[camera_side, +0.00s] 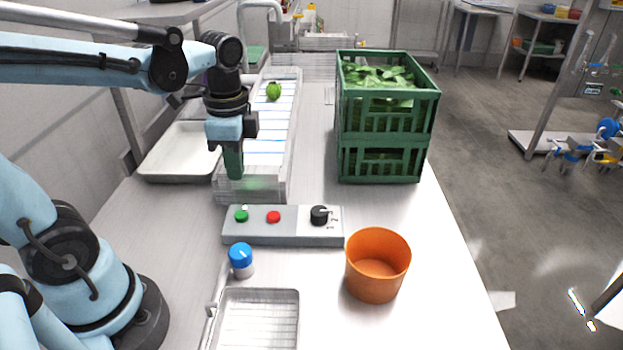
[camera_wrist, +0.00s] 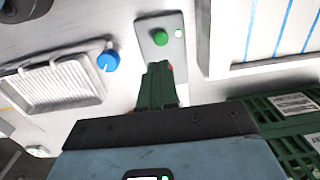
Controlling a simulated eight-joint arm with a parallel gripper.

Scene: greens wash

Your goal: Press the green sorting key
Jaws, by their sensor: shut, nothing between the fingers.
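The green sorting key (camera_side: 241,216) is a round button at the left end of a grey control box (camera_side: 285,240). It also shows in the wrist view (camera_wrist: 160,38), just beyond my fingertips in the picture. A red button (camera_side: 273,217) sits to its right; in the wrist view it is mostly hidden behind my fingers. My gripper (camera_side: 234,177) has dark green fingers, shut and empty, pointing down. In the side view it hangs above and slightly behind the green key, in front of the conveyor's near end. Its fingertips (camera_wrist: 159,66) are apart from the key.
A black knob (camera_side: 319,215) is at the box's right end. Behind are the conveyor (camera_side: 268,140) with a green item (camera_side: 273,91), a white tray (camera_side: 180,152) and green crates (camera_side: 386,120).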

